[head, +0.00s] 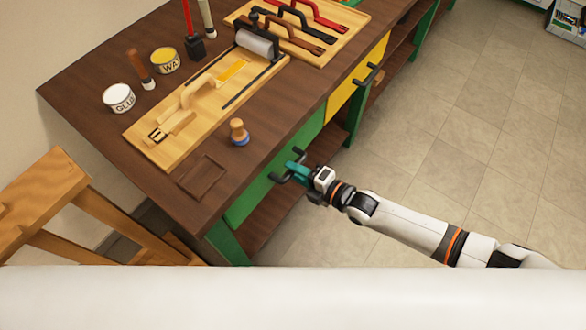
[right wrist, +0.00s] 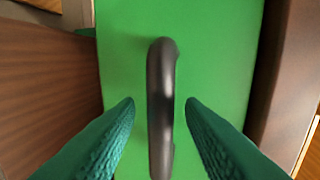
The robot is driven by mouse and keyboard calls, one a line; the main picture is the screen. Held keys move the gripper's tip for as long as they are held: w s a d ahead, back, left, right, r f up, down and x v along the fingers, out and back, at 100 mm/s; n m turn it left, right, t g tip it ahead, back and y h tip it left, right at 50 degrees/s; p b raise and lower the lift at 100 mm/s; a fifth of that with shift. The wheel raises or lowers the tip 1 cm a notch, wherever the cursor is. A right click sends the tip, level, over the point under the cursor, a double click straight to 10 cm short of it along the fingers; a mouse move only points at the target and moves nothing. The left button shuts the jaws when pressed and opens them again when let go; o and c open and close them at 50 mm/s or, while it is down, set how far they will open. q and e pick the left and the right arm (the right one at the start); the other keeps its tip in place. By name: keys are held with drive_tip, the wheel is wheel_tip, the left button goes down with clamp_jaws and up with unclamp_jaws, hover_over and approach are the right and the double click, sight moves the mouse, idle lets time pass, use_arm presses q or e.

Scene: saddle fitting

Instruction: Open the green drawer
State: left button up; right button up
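The green drawer (head: 250,197) is in the front of the brown workbench and looks closed in the head view. Its green front (right wrist: 215,60) fills the middle of the right wrist view. The drawer's dark handle (right wrist: 160,105) stands between the two teal fingers of my right gripper (right wrist: 158,105), with a gap on each side. In the head view my right gripper (head: 293,172) is at the green front, by the handle (head: 275,178). It is open. My left gripper is not in view.
A yellow drawer (head: 345,95) with a dark handle is beside the green one. The workbench top (head: 80,85) holds a wooden board, tins, tools and a stamp (head: 238,132). A wooden stool (head: 40,195) stands at the left. The tiled floor (head: 450,130) is clear.

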drive_tip(key=shift+w+a+f, duration=0.1)
drive_tip(key=shift+w+a, duration=0.3)
drive_tip(key=shift+a, duration=0.15)
clamp_jaws()
